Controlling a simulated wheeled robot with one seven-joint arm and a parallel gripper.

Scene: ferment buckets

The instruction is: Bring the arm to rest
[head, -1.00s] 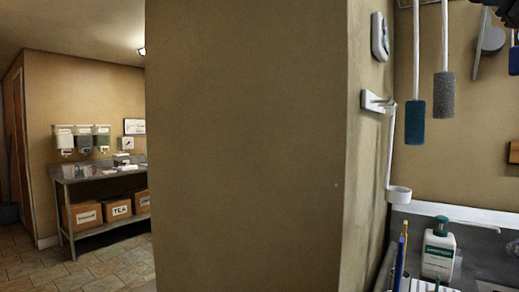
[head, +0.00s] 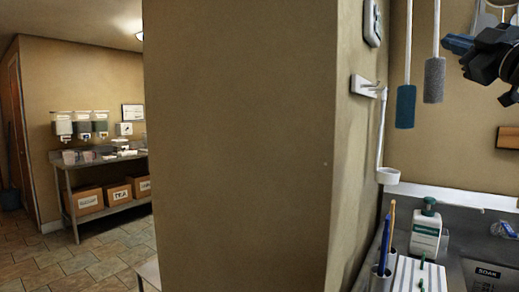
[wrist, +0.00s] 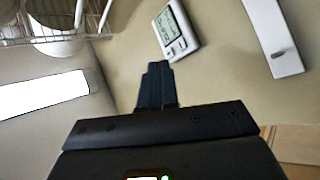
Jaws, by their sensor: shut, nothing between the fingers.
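My gripper (head: 456,44) is at the upper right in the head view, in the air above the sink counter. Its blue-black fingers point left towards the two hanging brushes. In the wrist view the fingers of my gripper (wrist: 157,76) are together, with nothing between them. Part of my arm is cut off by the right edge of the head view.
A blue brush (head: 405,106) and a grey brush (head: 434,80) hang left of my gripper. A white wall hook (head: 369,87) and a white-grey timer (wrist: 176,32) are on the wall. A pump bottle (head: 426,232) stands on the counter (head: 455,212) below.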

